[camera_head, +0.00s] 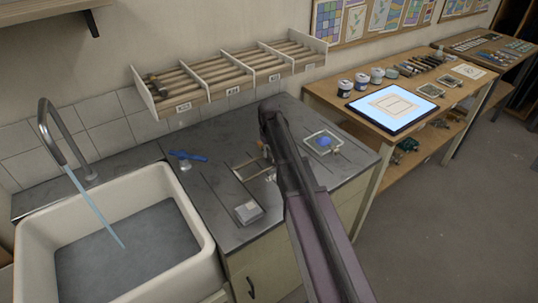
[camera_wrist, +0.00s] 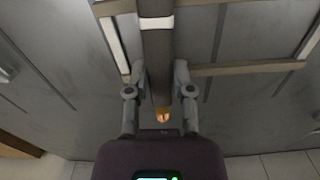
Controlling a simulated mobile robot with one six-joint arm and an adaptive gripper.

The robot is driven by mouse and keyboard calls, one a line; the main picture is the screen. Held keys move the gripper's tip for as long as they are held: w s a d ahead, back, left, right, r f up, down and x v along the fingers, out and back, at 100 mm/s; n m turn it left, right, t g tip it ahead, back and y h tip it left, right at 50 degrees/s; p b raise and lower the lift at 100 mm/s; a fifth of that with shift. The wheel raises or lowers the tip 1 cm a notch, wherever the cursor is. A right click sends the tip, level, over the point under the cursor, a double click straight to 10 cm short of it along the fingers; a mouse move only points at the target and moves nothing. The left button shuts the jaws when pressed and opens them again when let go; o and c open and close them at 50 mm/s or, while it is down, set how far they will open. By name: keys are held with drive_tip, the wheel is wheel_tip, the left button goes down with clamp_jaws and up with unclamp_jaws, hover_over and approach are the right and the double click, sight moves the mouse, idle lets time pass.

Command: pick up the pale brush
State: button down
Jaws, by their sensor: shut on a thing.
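My gripper (camera_wrist: 160,72) has its two fingers closed on the sides of a long dark shaft, which I take to be the brush (camera_wrist: 158,45). The shaft has a pale band near the far end and an orange-brown tip towards my palm. It lies above a wooden-railed rest (camera_wrist: 240,69) on the grey counter; I cannot tell whether it touches the rails. In the head view my arm hides most of the gripper and the brush, and the rest (camera_head: 250,168) shows just left of the arm.
A blue brush (camera_head: 188,156) lies on a small stand at left. A grey block (camera_head: 248,211) is at the front. A tray (camera_head: 310,148) with a blue thing is right of my arm. The sink (camera_head: 205,255) has running water. A divided wall rack (camera_head: 200,90) hangs behind.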

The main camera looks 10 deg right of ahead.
sight(269, 153)
drive_tip(key=shift+r, duration=0.15)
wheel_tip(269, 153, up, 3)
drive_tip(key=p, duration=0.3)
drive_tip(key=shift+r, duration=0.15)
drive_tip(key=shift+s+r+p, duration=0.2)
drive_tip(key=shift+s+p, duration=0.05)
drive_tip(key=shift+p, duration=0.25)
drive_tip(key=s, duration=1)
drive_tip(key=s+r+p, duration=0.1)
drive_tip(key=s, duration=0.4)
drive_tip(key=shift+s, duration=0.25)
